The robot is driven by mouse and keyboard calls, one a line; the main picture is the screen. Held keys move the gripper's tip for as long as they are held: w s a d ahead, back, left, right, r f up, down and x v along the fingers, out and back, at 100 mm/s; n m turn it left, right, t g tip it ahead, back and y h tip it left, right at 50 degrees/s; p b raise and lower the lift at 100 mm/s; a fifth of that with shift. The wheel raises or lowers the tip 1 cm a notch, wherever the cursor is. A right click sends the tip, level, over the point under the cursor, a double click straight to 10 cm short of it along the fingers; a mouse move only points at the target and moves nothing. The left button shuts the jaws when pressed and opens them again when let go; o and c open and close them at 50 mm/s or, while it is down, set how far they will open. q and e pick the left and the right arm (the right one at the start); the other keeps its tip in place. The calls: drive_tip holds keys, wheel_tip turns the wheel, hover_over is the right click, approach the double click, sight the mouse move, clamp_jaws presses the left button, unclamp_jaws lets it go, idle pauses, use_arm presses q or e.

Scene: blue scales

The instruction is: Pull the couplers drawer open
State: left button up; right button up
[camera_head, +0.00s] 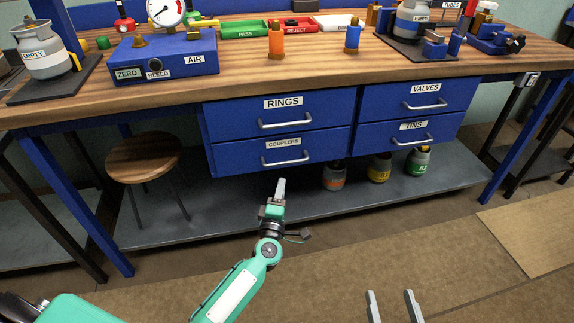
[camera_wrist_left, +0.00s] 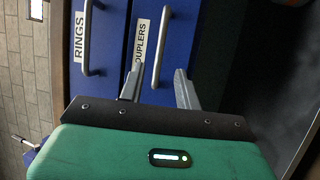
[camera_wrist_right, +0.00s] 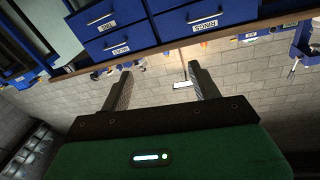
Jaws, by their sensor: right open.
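The couplers drawer (camera_head: 235,159) is the blue lower-left drawer under the workbench, its front roughly in line with the rings drawer above. Its silver bar handle (camera_head: 287,160) also shows in the left wrist view (camera_wrist_left: 160,45). My left gripper (camera_head: 281,182) is just below and in front of that handle in the head view. In the left wrist view its fingers (camera_wrist_left: 159,72) are apart, with the handle lying between them in the picture; I see no contact. My right gripper (camera_head: 390,292) is open and empty, low at the front, well away from the drawers.
The rings drawer (camera_head: 235,117) is directly above; the valves drawer (camera_head: 383,101) and tins drawer (camera_head: 385,140) are to the right. A stool (camera_head: 143,158) stands at left. Several small canisters sit on the grey lower shelf (camera_head: 440,190). The floor in front is open.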

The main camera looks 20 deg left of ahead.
sight(287, 162)
use_arm(q)
drive_tip(key=shift+b+x, duration=0.9)
drive_tip(key=shift+x, duration=4.55)
use_arm(e)
wheel_tip(287, 162, up, 8)
drive_tip(key=w+d+t, duration=0.1)
drive_tip(key=d+t, duration=0.1)
drive_tip(key=t, duration=0.3)
drive_tip(key=shift+d+r, duration=0.15)
drive_tip(key=shift+d, duration=0.1)
drive_tip(key=shift+w, duration=0.1)
use_arm(q)
clamp_jaws()
